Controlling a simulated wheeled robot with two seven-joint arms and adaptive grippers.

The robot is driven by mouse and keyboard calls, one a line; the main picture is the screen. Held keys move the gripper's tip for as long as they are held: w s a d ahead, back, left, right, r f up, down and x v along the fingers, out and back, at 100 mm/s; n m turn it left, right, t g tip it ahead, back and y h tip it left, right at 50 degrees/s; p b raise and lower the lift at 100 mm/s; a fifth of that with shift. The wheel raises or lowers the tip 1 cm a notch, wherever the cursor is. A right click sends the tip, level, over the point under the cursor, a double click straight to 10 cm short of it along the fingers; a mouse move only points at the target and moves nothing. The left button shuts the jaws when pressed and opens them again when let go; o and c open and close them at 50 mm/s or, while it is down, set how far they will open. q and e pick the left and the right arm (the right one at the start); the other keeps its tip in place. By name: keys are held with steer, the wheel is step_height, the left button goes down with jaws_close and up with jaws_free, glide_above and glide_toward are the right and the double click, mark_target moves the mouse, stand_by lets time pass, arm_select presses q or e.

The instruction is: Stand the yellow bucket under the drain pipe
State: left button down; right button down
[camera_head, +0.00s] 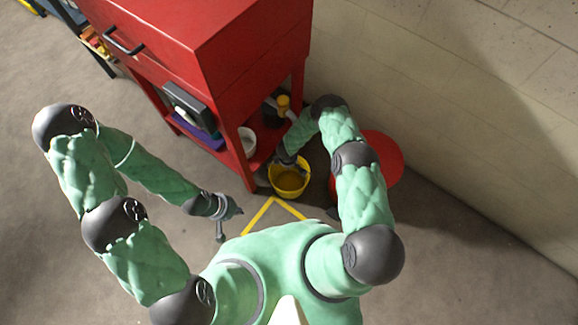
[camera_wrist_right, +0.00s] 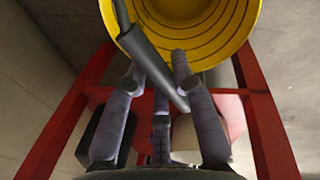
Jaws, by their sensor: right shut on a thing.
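The yellow bucket (camera_head: 290,190) is upright beside the front leg of the red cabinet, close to the yellow floor tape. My right gripper (camera_head: 287,161) reaches down to its rim from above. In the right wrist view the bucket's ridged inside (camera_wrist_right: 212,45) fills the top. There my right gripper's fingers (camera_wrist_right: 160,85) are closed around a dark grey bar, which seems to be the bucket's handle. My left gripper (camera_head: 230,224) is open and empty, left of the tape. I cannot make out the drain pipe with certainty.
The red cabinet (camera_head: 205,45) stands on legs with a low shelf holding a white container (camera_head: 248,140) and a yellow-topped item (camera_head: 283,104). A red round object (camera_head: 385,155) lies behind my right arm by the wall. Yellow tape (camera_head: 258,215) marks an otherwise bare floor patch.

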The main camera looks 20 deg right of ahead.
steer(key=shift+w, duration=0.15)
steer(key=c, duration=1)
jaws_free()
steer(key=shift+f, duration=0.1)
steer(key=shift+c, duration=0.2)
step_height(320, 180, up, 11)
steer(key=s+p, duration=0.2)
steer(key=p, duration=0.3)
steer(key=s+a+r+m+y, duration=0.2)
steer(key=s+r+m, duration=0.5)
steer(key=s+r, duration=0.2)
steer(key=s+a+r+m+g+y, duration=0.1)
steer(key=s+a+r+m+y, duration=0.1)
steer(key=s+r+m, duration=0.5)
steer(key=s+r+y, duration=0.1)
steer(key=s+r, duration=0.1)
steer(key=s, duration=0.3)
steer(key=shift+a+m+g, duration=0.3)
steer(key=shift+a, duration=0.1)
